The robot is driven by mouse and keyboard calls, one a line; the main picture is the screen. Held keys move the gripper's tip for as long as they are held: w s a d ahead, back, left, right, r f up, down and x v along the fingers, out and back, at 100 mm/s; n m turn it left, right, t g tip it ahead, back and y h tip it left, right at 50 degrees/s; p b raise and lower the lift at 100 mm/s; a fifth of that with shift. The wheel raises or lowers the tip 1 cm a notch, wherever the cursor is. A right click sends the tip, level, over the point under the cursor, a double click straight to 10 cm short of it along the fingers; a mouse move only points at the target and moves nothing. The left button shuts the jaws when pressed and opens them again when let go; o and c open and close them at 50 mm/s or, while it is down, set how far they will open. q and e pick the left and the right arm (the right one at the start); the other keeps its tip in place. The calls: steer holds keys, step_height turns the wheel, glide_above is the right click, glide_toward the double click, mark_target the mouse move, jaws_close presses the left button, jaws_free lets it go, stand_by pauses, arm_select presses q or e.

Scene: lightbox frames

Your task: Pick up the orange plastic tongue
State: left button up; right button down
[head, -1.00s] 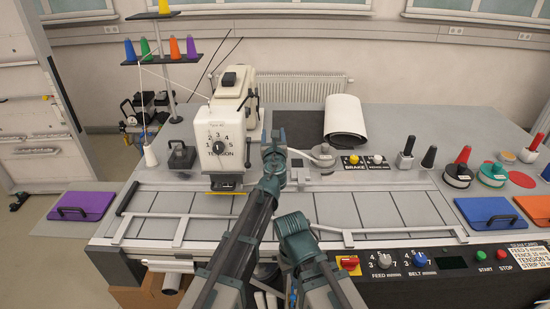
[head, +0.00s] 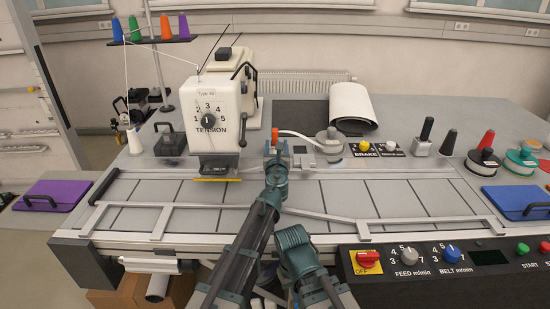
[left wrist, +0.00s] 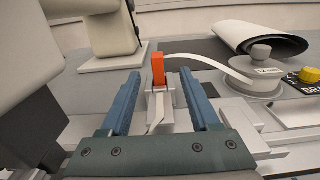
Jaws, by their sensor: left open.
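The orange plastic tongue (left wrist: 158,68) stands upright on a small pale metal block in the left wrist view. It shows in the head view (head: 275,136) as a small orange piece just beyond my left gripper (head: 277,155). In the left wrist view my left gripper (left wrist: 160,78) is open, with one blue finger on each side of the tongue and clear gaps to both. The fingers reach toward it without closing on it. A pale strip runs from near the tongue to a round grey holder (left wrist: 261,79) on the right. My right gripper is not in view.
The white sewing machine head (head: 212,115) stands close left of the gripper. The round holder and the brake knob panel (head: 365,148) are to the right. A low metal rail (head: 330,216) crosses the bench in front.

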mark_target(276, 138)
arm_select(q)
step_height(276, 138, down, 2)
steer(key=shift+f+b, duration=0.2)
steer(key=shift+b, duration=0.35)
steer(key=shift+w+r, duration=0.1)
steer(key=shift+w, duration=0.05)
steer(key=w, duration=0.7)
steer(key=shift+w, duration=0.35)
steer(key=shift+w+a, duration=0.15)
steer(key=shift+w, duration=1.4)
steer(key=shift+w+a, duration=0.1)
steer(key=shift+w, duration=1.4)
steer(key=shift+s, duration=0.1)
jaws_close()
